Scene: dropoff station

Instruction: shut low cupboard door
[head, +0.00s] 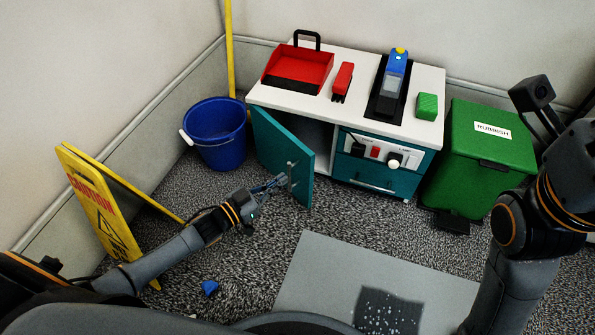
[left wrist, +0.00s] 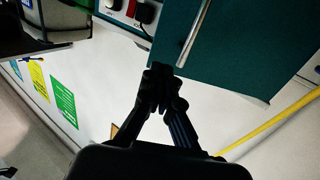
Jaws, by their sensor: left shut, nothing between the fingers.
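The low cupboard door (head: 284,152) is teal and stands open, swung out from the left part of the white-topped cabinet (head: 262,94). Its silver bar handle (head: 292,172) is on the outer face. My left gripper (head: 280,181) is shut and empty, at the outer face of the door beside the handle. In the left wrist view the shut fingertips (left wrist: 163,78) are close to the edge of the teal door (left wrist: 240,45), near the handle (left wrist: 194,32). I cannot tell whether they touch it.
A blue bucket (head: 215,140) stands left of the door, and a yellow caution sign (head: 100,205) left of my arm. A green bin (head: 478,160) stands right of the cabinet. A small blue piece (head: 210,288) and a grey mat (head: 325,265) lie on the floor.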

